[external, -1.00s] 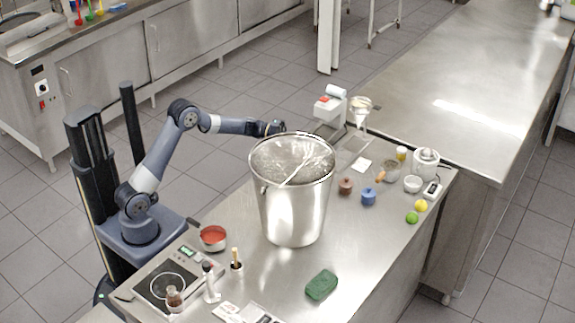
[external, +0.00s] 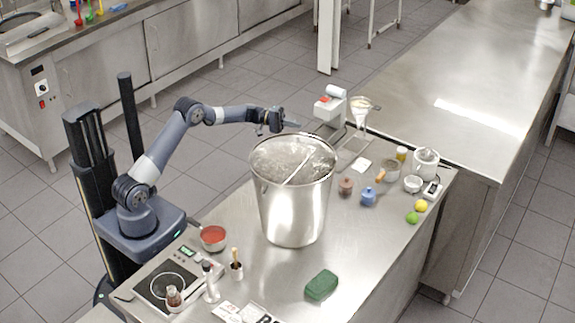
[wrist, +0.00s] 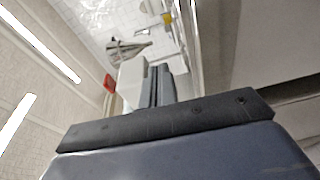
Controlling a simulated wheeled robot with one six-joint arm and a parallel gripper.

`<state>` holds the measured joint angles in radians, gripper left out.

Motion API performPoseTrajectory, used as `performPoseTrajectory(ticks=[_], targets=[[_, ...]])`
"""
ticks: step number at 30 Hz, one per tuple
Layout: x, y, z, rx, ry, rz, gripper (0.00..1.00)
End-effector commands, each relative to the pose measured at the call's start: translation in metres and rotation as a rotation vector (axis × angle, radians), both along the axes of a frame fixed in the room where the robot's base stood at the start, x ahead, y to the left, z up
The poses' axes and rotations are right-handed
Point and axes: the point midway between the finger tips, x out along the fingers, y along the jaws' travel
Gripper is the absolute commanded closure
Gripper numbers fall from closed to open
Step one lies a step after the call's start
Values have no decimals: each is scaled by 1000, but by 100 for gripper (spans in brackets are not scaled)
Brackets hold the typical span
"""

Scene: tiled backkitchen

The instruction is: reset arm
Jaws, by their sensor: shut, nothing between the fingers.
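My gripper (external: 287,123) is at the end of my outstretched arm, in the air near the back rim of the big metal pot in the external view. It is small there. In the wrist view my gripper's dark fingers (wrist: 158,88) are close together, with nothing visible held between them. The large steel pot (external: 293,214) stands upright on the steel counter, with a pale stick or handle lying across its top.
The counter (external: 265,275) also holds a red-filled pan (external: 213,238), a green sponge-like block (external: 321,285), a blue jar (external: 368,197), a brown jar (external: 346,187) and a white dispenser (external: 328,108). A hotplate (external: 168,284) is at front left. Tiled floor is free behind my arm.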

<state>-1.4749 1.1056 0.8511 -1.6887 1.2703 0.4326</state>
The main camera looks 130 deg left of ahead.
Motion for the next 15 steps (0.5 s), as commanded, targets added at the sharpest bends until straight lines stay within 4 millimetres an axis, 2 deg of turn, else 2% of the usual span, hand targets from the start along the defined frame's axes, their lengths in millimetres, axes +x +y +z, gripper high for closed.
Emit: performPoseTrajectory(ticks=[1,8,10,15], targets=[[-11,-2,-2,0,1,4,100],[-56,-12,-1,0,0,4,100],[-47,-19,11,25,37,-24,100],[-32,-29,18,84,127,-74,100]])
